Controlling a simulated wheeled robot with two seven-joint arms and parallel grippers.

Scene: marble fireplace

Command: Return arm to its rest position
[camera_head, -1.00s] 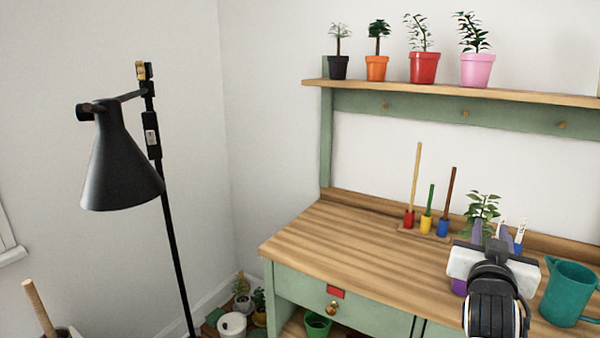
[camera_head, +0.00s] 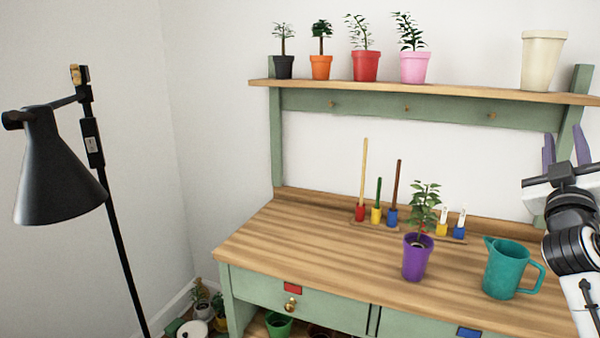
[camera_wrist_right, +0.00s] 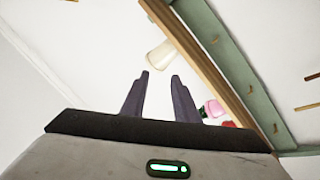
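My right gripper (camera_head: 564,152) is raised at the right edge of the head view, in front of the right end of the shelf. Its two purple-grey fingers are apart with nothing between them. In the right wrist view the open fingers (camera_wrist_right: 160,95) point toward the white wall, with the shelf close by in the picture. My left gripper is not in view.
A green workbench (camera_head: 300,240) holds a purple pot with a plant (camera_head: 416,258), a teal pitcher (camera_head: 506,268) and small coloured tool holders. The shelf (camera_head: 420,92) carries several potted plants and a cream pot (camera_head: 541,60). A black lamp (camera_head: 58,175) stands left.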

